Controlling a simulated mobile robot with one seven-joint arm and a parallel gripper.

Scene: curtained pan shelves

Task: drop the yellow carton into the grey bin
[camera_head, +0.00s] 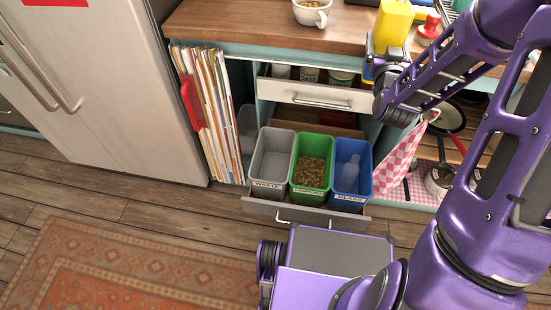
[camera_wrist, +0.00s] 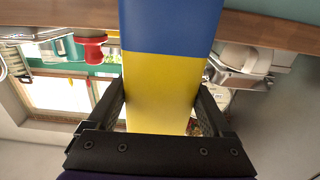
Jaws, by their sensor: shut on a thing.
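My gripper (camera_wrist: 160,108) is shut on the yellow carton (camera_wrist: 158,88), which shows a blue band in the wrist view. In the head view the yellow carton (camera_head: 393,24) is held up at the counter's front edge, at the upper right. The grey bin (camera_head: 269,158), labelled "WASTE", stands in the pulled-out drawer below and to the left of the carton. It is the leftmost bin, and its inside looks empty. The carton is well apart from the bin. My gripper's fingers are partly hidden by my wrist in the head view.
The drawer (camera_head: 300,212) also holds a green bin (camera_head: 297,188) with brown scraps and a blue bin (camera_head: 366,180) labelled "GLASS". A white drawer (camera_head: 303,94) sits above them. A bowl-like cup (camera_head: 312,14) and a red object (camera_head: 429,29) stand on the counter (camera_head: 230,28).

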